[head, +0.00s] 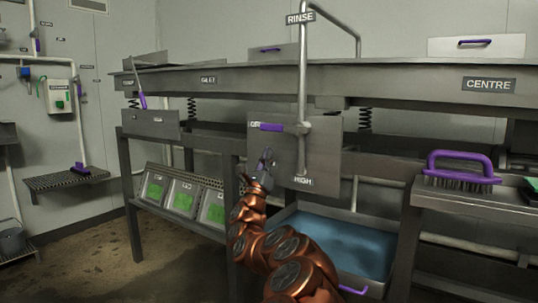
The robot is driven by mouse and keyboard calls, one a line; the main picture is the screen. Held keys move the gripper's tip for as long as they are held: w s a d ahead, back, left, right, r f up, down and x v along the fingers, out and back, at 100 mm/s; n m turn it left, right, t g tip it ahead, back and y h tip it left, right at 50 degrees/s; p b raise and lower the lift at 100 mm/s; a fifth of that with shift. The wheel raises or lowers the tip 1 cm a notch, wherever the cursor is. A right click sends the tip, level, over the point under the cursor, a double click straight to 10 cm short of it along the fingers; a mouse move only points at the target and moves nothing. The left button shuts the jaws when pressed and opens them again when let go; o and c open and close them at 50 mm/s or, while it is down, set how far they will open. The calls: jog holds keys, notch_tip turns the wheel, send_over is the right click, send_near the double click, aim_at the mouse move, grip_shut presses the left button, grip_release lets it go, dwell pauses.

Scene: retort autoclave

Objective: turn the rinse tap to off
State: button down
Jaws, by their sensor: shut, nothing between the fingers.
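The rinse tap is on a vertical grey pipe under a RINSE sign (300,18). Its purple lever (271,127) lies level and points left from the valve body (302,129). The lever's tip partly covers a label on the grey panel (325,150), and only its first letter or so shows. A HIGH label (303,181) sits at the lower end of the pipe. My gripper (267,156) is shut and empty, a little below the lever and left of the pipe. It appears apart from the lever.
A blue-water basin (345,245) stands below the tap. A purple-handled brush (460,170) rests on the side table at right. Green-screened panels (184,200) line the lower left. A long grey bench (400,80) runs above the tap lever.

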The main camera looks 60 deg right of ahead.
jog(key=p+v, duration=0.1)
jog(key=v, duration=0.8)
jog(key=shift+w+p, duration=0.4)
jog(key=shift+w, duration=0.4)
jog(key=shift+a+f, duration=0.1)
jog(key=shift+a, duration=0.05)
